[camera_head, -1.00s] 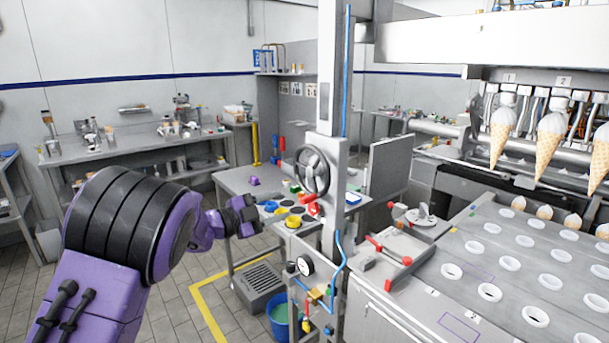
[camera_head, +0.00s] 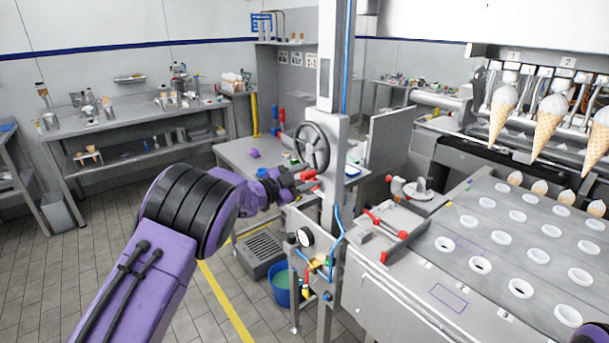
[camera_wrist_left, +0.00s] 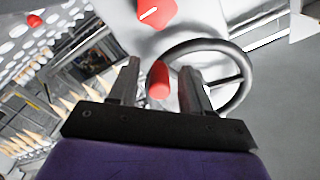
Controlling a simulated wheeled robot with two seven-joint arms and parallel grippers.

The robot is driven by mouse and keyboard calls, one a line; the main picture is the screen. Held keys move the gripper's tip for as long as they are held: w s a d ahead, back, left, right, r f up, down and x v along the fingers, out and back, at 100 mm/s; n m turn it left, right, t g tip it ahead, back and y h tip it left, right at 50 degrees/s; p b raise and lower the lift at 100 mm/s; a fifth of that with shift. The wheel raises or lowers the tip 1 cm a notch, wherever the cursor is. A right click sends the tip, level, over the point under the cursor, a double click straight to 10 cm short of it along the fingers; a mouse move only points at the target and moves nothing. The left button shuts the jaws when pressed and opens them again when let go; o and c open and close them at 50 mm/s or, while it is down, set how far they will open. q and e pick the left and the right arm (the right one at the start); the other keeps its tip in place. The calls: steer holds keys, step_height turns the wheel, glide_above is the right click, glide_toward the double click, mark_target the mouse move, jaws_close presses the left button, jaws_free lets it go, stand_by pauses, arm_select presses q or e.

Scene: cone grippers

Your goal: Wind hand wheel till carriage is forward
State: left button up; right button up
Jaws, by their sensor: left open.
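The hand wheel (camera_head: 312,147) is a dark ring with spokes on the grey column, and its rim also shows in the left wrist view (camera_wrist_left: 243,90). A red handle (camera_wrist_left: 158,80) stands at the wheel's edge, between the fingers in the left wrist view. My left gripper (camera_head: 307,182) is at the wheel's lower part, its fingers open on either side of the handle; I see gaps beside it. I cannot clearly tell which part is the carriage. A row of grippers holding cones (camera_head: 547,120) hangs at the right.
A plate with white-rimmed holes (camera_head: 500,260) fills the right side. Red-handled clamps (camera_head: 385,225) sit near its left edge. A gauge (camera_head: 306,237) and hoses are below the wheel. A blue bucket (camera_head: 279,290) stands on the floor. The floor at left is open.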

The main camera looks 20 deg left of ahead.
mark_target(308, 170)
arm_select(q)
steer(key=shift+c, duration=0.4)
jaws_close()
steer(key=b, duration=0.1)
steer(key=m+b, duration=0.1)
steer(key=shift+a+f+b, duration=0.2)
steer(key=shift+f+b, duration=0.1)
steer(key=shift+b, duration=0.1)
steer(key=shift+w+a+r+m+b, duration=0.2)
steer(key=shift+m+b, duration=0.15)
steer(key=shift+m, duration=0.05)
steer(key=a+m+b, duration=0.1)
steer(key=b, duration=0.1)
steer(key=w+m+b, duration=0.1)
steer(key=b, duration=0.1)
steer(key=shift+a+f+m, duration=0.1)
steer(key=shift+a+m, duration=0.3)
steer(key=shift+o, duration=0.4)
jaws_free()
